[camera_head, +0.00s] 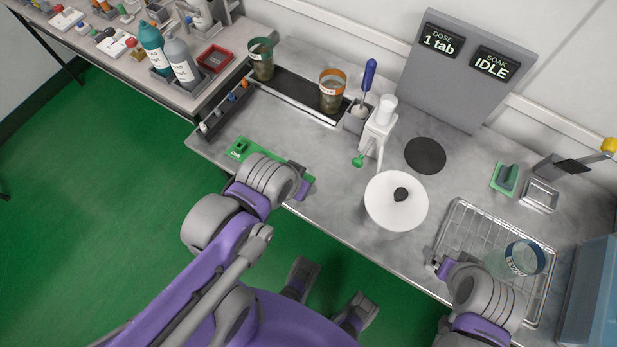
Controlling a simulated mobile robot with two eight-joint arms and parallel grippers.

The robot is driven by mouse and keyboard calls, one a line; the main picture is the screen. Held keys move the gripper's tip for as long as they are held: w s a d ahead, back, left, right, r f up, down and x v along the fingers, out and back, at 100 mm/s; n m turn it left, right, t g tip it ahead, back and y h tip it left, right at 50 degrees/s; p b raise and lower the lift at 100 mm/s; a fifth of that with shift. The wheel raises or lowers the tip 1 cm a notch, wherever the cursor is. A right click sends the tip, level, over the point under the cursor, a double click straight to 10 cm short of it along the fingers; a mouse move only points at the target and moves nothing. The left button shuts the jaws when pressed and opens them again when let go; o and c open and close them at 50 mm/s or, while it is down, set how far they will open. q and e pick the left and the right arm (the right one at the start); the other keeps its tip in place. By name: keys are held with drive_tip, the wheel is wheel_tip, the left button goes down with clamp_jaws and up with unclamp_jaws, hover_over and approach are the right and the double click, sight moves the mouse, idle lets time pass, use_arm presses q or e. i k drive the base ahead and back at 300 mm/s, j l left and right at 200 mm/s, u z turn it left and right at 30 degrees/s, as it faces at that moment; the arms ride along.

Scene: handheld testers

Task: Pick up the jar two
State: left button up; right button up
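A jar with an orange rim (330,97) and a jar with a green rim (262,68) stand on a dark strip at the back of the counter, both with murky contents. A clear, dark-rimmed jar (507,262) with a label stands on the wire rack (463,226) at the right. I cannot read which is jar two. My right gripper (441,267) is at the rack's front left corner, left of the clear jar. Their finger gaps are not clear.
A grey panel (455,75) reads "1 tab" and "IDLE". A blue bin (595,300) stands right. Bottles (181,62) and a red tray (215,57) are on the left bench.

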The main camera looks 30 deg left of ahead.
sight(526, 257)
drive_tip(key=k+l+z, duration=0.1)
drive_tip(key=z, duration=0.25)
drive_tip(key=k+l+z, duration=0.1)
drive_tip(key=z, duration=0.25)
drive_tip(key=k+l+z, duration=0.15)
drive_tip(key=z, duration=0.2)
drive_tip(key=j+u, duration=0.15)
drive_tip(key=u, duration=0.25)
drive_tip(key=j+u, duration=0.1)
drive_tip(key=u, duration=0.35)
drive_tip(key=k+j, duration=0.05)
